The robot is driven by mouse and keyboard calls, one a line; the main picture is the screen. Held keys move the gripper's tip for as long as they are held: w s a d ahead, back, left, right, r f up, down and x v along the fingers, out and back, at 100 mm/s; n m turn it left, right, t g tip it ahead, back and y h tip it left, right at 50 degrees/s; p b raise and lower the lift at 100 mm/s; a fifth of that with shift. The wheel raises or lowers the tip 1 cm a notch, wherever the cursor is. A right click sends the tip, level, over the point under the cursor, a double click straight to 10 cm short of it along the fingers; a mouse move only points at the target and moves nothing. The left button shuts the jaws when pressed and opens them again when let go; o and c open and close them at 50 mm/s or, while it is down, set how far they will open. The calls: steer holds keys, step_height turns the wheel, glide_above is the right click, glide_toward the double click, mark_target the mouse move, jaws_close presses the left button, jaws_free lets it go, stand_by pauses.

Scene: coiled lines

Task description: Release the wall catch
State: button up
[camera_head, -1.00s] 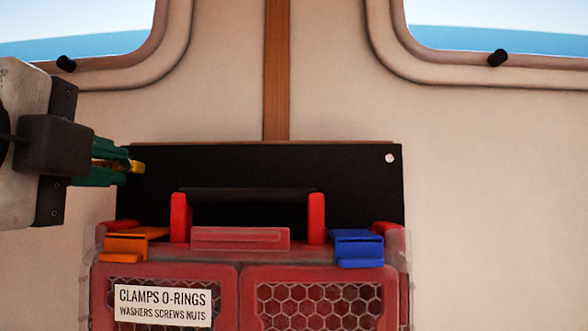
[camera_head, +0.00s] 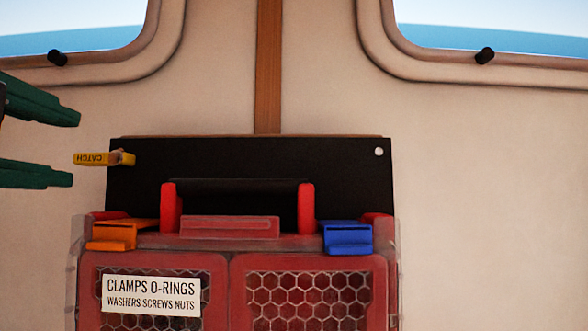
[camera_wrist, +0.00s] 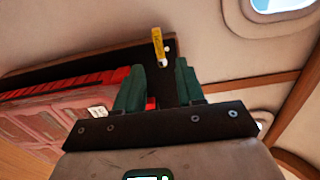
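The wall catch (camera_head: 100,159) is a small yellow tab marked CATCH at the upper left of a black board (camera_head: 255,160). It points out to the left past the board's edge. It also shows in the wrist view (camera_wrist: 158,47), beyond my fingers. My gripper (camera_head: 76,148) has green fingers at the left edge of the head view, spread apart. The catch lies to the right of the fingertips, clear of them. In the wrist view my gripper (camera_wrist: 160,75) is open and empty, with a gap between the fingers and the catch.
A red case (camera_head: 226,262) with mesh windows, a black handle and a white label stands in front of the board. It has an orange latch (camera_head: 115,237) and a blue latch (camera_head: 348,237). Bare wall and windows lie around and above.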

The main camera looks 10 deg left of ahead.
steer(key=v, duration=0.5)
steer(key=shift+s+d+b, duration=0.1)
steer(key=shift+s+b, duration=0.25)
steer(key=shift+b, duration=0.05)
